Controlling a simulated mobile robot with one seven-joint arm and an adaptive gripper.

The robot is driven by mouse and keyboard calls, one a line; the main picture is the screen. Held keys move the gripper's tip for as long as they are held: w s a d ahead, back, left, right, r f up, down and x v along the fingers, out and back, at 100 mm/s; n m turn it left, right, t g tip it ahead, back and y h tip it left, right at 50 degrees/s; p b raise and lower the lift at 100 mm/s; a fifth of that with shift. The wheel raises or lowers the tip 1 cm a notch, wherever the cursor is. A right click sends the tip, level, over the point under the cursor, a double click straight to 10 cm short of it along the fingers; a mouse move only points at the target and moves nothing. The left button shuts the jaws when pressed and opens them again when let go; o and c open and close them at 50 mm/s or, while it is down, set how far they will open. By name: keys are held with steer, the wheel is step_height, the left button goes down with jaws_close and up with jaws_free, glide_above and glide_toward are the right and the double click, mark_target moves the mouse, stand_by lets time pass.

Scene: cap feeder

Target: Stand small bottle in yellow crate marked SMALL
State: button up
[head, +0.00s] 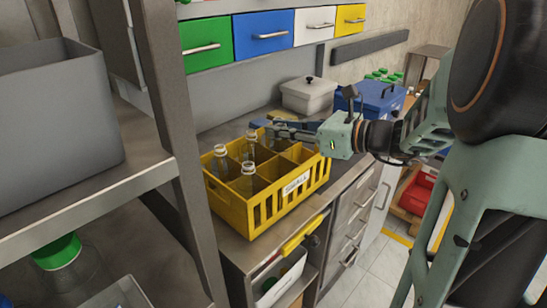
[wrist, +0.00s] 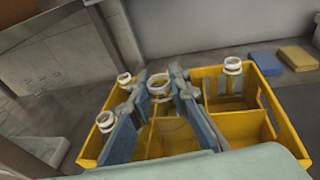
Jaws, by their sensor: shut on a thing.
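The yellow crate marked SMALL (head: 292,202) stands on the counter. It also shows in the wrist view (wrist: 259,128), divided into compartments. My gripper (head: 262,126) reaches over it from the right, its blue fingers (wrist: 160,98) shut on a small clear bottle (wrist: 160,87). In the head view that bottle (head: 250,148) is upright at the back middle of the crate. Whether its base touches the crate floor is hidden. Other clear bottles stand at the back left (head: 221,163), front left (head: 247,182) and back right (wrist: 232,68). The front middle and front right compartments look empty.
A grey shelf post (head: 180,150) rises close to the crate's left. A white lidded box (head: 309,95) and a blue box (head: 378,97) stand behind on the counter. Colored drawers (head: 263,34) hang above. Blue (wrist: 265,62) and yellow (wrist: 298,57) pads lie behind the crate.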

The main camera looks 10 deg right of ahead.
steer(key=shift+f+b, duration=0.5)
steer(key=shift+f, duration=2.15)
steer(key=o, duration=0.8)
steer(key=shift+r, duration=0.2)
steer(key=p, duration=0.1)
glide_toward(291, 150)
steer(key=shift+w+a, duration=0.3)
steer(key=shift+a, duration=0.05)
